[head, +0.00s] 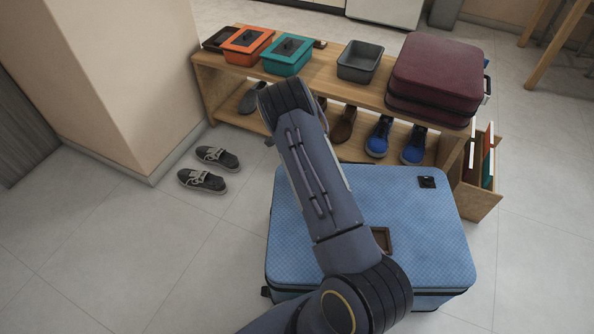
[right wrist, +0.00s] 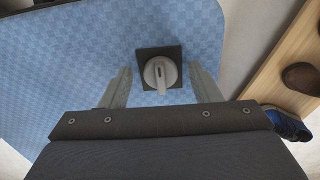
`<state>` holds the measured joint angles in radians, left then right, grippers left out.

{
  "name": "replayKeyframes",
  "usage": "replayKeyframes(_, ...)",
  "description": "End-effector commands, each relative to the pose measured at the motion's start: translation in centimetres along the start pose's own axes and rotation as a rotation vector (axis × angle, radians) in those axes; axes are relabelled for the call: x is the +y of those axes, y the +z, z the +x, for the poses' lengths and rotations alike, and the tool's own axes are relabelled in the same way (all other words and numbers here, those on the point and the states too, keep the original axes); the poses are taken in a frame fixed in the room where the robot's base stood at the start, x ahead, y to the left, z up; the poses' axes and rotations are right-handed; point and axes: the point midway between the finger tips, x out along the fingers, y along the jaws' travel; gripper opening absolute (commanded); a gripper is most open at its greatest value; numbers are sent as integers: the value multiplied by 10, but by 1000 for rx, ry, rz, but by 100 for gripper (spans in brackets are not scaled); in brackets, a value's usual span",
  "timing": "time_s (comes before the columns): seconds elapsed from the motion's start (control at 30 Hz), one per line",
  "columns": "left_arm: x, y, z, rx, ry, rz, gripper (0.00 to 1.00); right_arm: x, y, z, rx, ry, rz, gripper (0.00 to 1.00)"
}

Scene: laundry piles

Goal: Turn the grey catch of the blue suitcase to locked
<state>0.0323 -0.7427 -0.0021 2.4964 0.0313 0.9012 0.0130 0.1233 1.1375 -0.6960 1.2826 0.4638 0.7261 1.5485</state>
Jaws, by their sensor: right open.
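The blue suitcase (head: 400,200) lies flat on the floor in front of the wooden bench. The grey catch (right wrist: 160,73) shows in the right wrist view as a pale round knob with a raised bar on a dark square plate. Its bar runs roughly up and down in that view, with a small dark mark on it. My right gripper (right wrist: 162,70) is open, with one finger on each side of the knob and gaps between. In the head view my arm hides this gripper and the grey catch. My left gripper is out of view.
A second, black catch (head: 427,182) sits at the suitcase's far right, and a brown-framed square (head: 381,239) near its middle. The bench (head: 330,86) behind carries boxes and a maroon suitcase (head: 437,75), with shoes (head: 378,137) below. Grey shoes (head: 203,181) lie left; floor around is open.

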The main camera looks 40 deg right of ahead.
Motion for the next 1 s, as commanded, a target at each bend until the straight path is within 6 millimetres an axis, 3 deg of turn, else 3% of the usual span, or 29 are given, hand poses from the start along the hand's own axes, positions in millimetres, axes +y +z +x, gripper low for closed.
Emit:
replayKeyframes(0.4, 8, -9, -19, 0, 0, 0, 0, -1, 0, -67, -1, -3, 0, 57)
replayKeyframes(1.0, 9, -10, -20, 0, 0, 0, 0, 0, 0, -75, 0, 0, 0, 57)
